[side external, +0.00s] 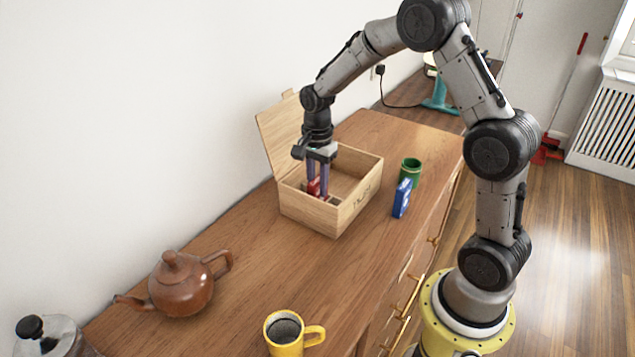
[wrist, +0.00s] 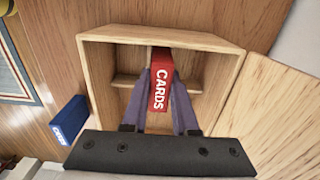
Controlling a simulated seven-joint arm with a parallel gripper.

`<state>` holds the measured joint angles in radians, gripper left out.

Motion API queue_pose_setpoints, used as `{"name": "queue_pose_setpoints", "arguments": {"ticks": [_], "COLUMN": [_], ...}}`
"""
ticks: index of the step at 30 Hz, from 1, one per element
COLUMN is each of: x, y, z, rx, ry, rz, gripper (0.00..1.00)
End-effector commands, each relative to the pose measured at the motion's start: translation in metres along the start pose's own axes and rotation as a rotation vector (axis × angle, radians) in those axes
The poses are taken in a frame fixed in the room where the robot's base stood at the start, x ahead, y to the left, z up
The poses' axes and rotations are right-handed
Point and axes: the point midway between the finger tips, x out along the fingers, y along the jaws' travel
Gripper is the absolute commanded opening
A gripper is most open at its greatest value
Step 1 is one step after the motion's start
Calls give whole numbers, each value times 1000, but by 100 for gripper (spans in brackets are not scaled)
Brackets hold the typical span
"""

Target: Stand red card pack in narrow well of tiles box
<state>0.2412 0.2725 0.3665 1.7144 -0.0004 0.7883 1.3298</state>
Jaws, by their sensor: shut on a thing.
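The tiles box (side external: 353,205) is an open wooden box with its lid (side external: 281,137) raised at the back. Thin wooden dividers split its inside; they also show in the wrist view (wrist: 127,81). My gripper (side external: 318,187) points down into the box's opening, its purple fingers shut on the red card pack (wrist: 160,88), one on each side. The pack stands roughly upright, marked "CARDS". In the side view the red pack (side external: 313,187) shows only partly beside the fingers. Its lower end is hidden, and I cannot tell whether it touches the box floor.
A blue card pack (side external: 401,198) stands by a green cup (side external: 410,172), right of the box. A brown teapot (side external: 181,283), a yellow mug (side external: 285,333) and a glass jar (side external: 48,338) are nearer the camera. The wooden top (side external: 262,262) is clear between box and teapot.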

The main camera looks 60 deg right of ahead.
Motion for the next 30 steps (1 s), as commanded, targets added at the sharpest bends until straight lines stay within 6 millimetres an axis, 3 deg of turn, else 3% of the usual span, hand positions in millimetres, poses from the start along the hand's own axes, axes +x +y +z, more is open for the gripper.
{"name": "queue_pose_setpoints", "arguments": {"ticks": [22, 23, 28, 30], "x": [13, 13, 13, 13], "y": [0, 0, 0, 0], "z": [0, 0, 0, 0], "rx": [0, 0, 0, 0], "ry": [0, 0, 0, 0], "rz": [0, -1, 0, 0], "gripper": [0, 31, 61, 62]}}
